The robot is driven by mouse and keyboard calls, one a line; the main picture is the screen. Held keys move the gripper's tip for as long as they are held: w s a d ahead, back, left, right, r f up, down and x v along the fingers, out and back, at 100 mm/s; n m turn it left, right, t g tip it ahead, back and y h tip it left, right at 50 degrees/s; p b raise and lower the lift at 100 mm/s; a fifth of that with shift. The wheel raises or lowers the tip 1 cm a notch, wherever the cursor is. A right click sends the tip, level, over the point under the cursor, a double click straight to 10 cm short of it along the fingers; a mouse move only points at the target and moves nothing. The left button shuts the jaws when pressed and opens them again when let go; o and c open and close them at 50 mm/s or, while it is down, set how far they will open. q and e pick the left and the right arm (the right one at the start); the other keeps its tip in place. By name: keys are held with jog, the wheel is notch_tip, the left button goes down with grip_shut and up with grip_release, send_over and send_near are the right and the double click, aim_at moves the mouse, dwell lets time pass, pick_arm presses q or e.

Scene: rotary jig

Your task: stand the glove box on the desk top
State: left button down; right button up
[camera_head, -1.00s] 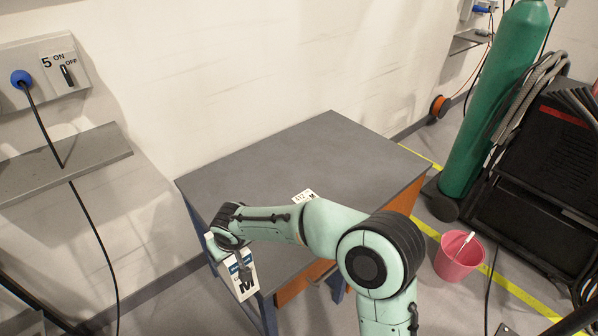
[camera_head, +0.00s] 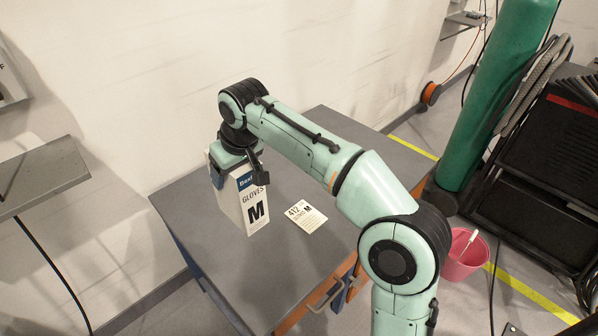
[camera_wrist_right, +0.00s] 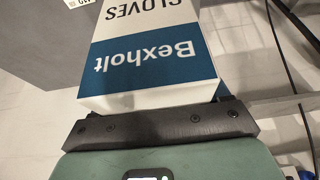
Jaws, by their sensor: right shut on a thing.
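The glove box (camera_head: 252,207) is white with a blue band and a large M. In the head view it hangs upright below my right gripper (camera_head: 236,160), in front of the left part of the grey desk top (camera_head: 285,258). My right gripper is shut on the upper part of the box. In the right wrist view the box (camera_wrist_right: 150,58) fills the middle, close against the dark gripper (camera_wrist_right: 160,126), with its lettering upside down. I cannot tell for sure whether its base touches the desk. My left gripper is not in view.
A label card (camera_head: 306,216) marked 412 and M lies on the desk, right of the box. A grey wall shelf (camera_head: 38,178) stands out at the left. A pink bucket (camera_head: 466,257) and a green cylinder (camera_head: 490,105) stand on the floor at the right.

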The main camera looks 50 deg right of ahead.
notch_tip(320, 180, down, 14)
jog(key=b, duration=0.3)
jog(key=shift+f+b, duration=0.2)
jog(key=shift+b, duration=0.2)
jog(key=shift+f+b, duration=0.45)
jog(key=shift+f, duration=2.25)
jog(key=o, duration=1.7)
jog(key=shift+f, duration=0.15)
